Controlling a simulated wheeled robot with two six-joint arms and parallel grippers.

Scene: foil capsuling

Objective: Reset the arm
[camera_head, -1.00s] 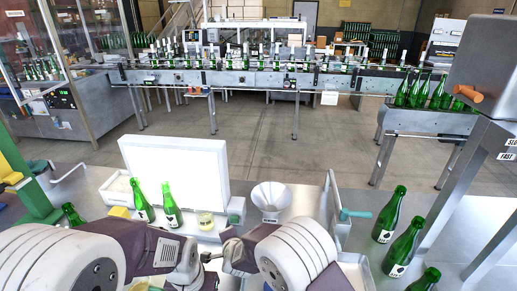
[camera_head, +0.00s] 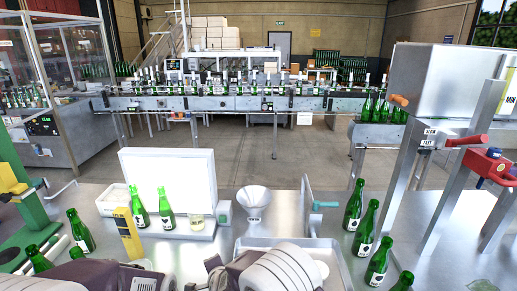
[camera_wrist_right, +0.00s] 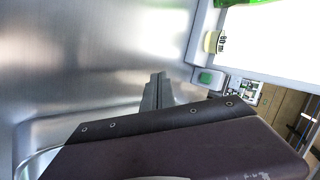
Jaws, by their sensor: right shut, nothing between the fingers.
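My right arm (camera_head: 285,268) shows at the bottom centre of the head view. Its right gripper (camera_wrist_right: 158,88) shows in the right wrist view as two dark fingers pressed together, with nothing between them. The fingers are over the bare steel bench. My left arm (camera_head: 125,278) shows at the bottom left of the head view, folded low. Its fingers are not visible there.
A white panel (camera_head: 170,172) stands on the bench with two green bottles (camera_head: 141,208) before it. A funnel (camera_head: 254,200), a metal tray (camera_head: 335,262) and several bottles (camera_head: 365,228) are to the right. A yellow upright piece (camera_head: 128,235) stands left. A conveyor (camera_head: 230,103) runs behind.

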